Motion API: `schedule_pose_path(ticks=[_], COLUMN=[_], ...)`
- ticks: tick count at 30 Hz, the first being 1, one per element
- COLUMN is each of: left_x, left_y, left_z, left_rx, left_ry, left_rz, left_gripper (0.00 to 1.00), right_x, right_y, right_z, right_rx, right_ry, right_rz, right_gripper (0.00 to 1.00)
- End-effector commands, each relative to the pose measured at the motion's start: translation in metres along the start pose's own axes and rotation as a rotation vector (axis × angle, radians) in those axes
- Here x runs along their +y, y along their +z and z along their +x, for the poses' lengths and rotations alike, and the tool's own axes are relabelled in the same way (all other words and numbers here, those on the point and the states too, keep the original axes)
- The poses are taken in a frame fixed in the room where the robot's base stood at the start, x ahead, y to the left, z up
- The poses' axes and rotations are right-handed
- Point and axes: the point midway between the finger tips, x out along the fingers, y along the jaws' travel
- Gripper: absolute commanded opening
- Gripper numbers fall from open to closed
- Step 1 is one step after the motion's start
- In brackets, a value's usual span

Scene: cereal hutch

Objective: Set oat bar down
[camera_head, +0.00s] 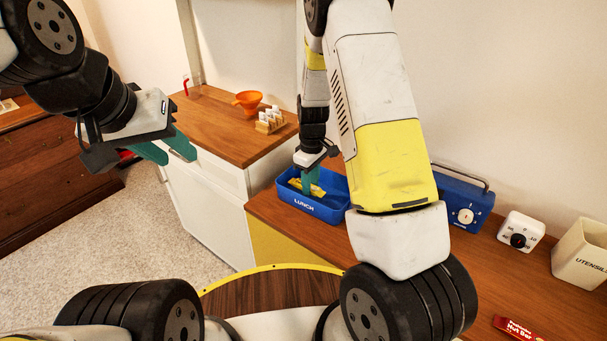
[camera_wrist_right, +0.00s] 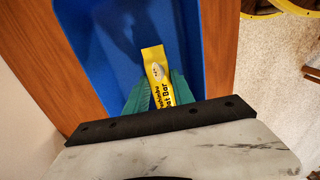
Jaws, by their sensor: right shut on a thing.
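The oat bar is a yellow packet (camera_head: 305,187) at the blue lunch box (camera_head: 322,212), which is marked LUNCH and stands on the wooden counter. In the right wrist view, my right gripper (camera_wrist_right: 152,95) is shut on the oat bar (camera_wrist_right: 155,62), with the blue inside of the box (camera_wrist_right: 105,35) around and beneath it. I cannot tell whether the bar touches the box floor. In the head view, my right gripper (camera_head: 308,182) points down into the box. My left gripper (camera_head: 174,152) is open and empty over the floor at the left.
Right of the box stand a blue radio (camera_head: 466,215), a white timer (camera_head: 520,231) and a utensil holder (camera_head: 580,252). A red nut bar (camera_head: 518,329) lies at the front right. An orange funnel (camera_head: 248,101) and a toast rack (camera_head: 269,120) stand on the far-left counter.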

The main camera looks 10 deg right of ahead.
Motion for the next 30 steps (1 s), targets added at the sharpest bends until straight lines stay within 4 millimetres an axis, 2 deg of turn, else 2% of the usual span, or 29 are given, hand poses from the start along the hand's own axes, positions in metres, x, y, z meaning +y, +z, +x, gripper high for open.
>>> schedule_pose_path(ticks=[3,6,16,17,20,30], left_x=[0.000,0.000,0.000,0.000,0.000,0.000], left_y=[0.000,0.000,0.000,0.000,0.000,0.000], left_z=[0.000,0.000,0.000,0.000,0.000,0.000], left_rx=[0.000,0.000,0.000,0.000,0.000,0.000], left_ry=[0.000,0.000,0.000,0.000,0.000,0.000], left_rz=[0.000,0.000,0.000,0.000,0.000,0.000], left_gripper=[0.36,0.36,0.36,0.36,0.36,0.36], right_x=[-0.001,0.000,0.000,0.000,0.000,0.000], right_y=[0.001,0.001,0.000,0.000,0.000,0.000], right_z=[0.019,0.029,0.032,0.033,0.032,0.030], right_rx=[-0.004,-0.002,-0.001,-0.001,-0.001,0.000], right_ry=[-0.003,-0.002,-0.001,-0.001,-0.001,0.000], right_rz=[0.001,0.001,0.001,0.001,0.001,0.000], right_gripper=[0.00,0.00,0.00,0.31,0.51,0.51])
